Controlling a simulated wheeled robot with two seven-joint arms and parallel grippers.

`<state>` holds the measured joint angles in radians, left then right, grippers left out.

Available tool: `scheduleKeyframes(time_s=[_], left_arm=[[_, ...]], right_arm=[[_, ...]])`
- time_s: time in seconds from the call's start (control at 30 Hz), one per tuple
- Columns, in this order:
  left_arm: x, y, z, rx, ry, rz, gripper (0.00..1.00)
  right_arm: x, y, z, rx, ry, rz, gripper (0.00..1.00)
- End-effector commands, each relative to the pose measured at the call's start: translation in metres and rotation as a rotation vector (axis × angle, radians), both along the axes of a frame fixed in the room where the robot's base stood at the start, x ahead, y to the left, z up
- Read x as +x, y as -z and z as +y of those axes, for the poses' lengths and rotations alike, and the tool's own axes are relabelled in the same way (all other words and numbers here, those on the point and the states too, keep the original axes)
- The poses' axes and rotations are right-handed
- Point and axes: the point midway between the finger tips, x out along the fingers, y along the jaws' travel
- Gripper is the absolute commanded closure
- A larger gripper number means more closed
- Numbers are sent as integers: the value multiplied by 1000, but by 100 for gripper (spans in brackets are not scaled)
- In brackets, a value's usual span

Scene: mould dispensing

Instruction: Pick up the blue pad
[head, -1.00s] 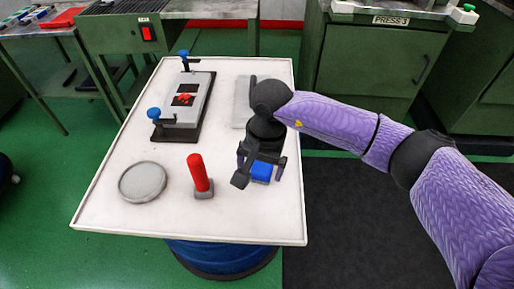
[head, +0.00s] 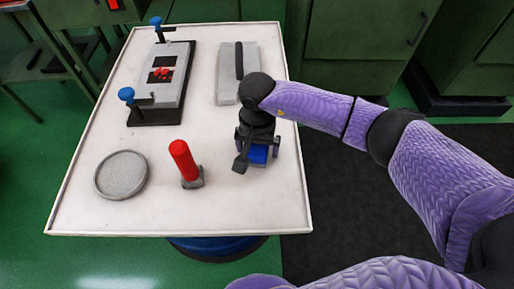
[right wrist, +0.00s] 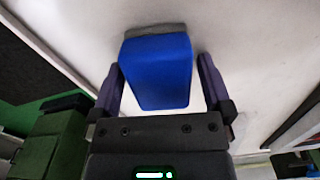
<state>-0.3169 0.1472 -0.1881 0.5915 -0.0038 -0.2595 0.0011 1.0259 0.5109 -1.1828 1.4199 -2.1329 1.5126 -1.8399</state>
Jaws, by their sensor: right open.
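The blue pad (head: 258,154) lies on the white table top near its right edge. In the right wrist view the blue pad (right wrist: 158,70) shows a grey base at its far end and sits between my two fingers. My right gripper (head: 257,158) is over the pad, with one finger on each side of it. In the right wrist view my right gripper (right wrist: 158,85) is open, with a gap beside the pad on the right; the left finger is close to it. My left gripper is not in view.
A clamped mould (head: 163,85) with blue knobs and a grey plate with a dark handle (head: 238,75) lie behind. The table's front is clear.

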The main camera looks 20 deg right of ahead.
Motion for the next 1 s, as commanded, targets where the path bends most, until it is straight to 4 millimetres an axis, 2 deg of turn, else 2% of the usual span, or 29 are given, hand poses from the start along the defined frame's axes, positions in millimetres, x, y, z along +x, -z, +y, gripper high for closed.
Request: scheduleKeyframes(time_s=[0.03,0.07,0.43,0.67,1.0], left_arm=[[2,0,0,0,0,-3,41],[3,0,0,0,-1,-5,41],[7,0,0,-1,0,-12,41],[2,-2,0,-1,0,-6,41],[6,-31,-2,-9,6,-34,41]], right_arm=[[0,-1,0,0,0,0,2],[0,-1,0,0,0,0,8],[0,-1,0,1,0,0,87],[0,-5,0,0,0,-1,88],[1,-87,0,2,0,-5,88]])
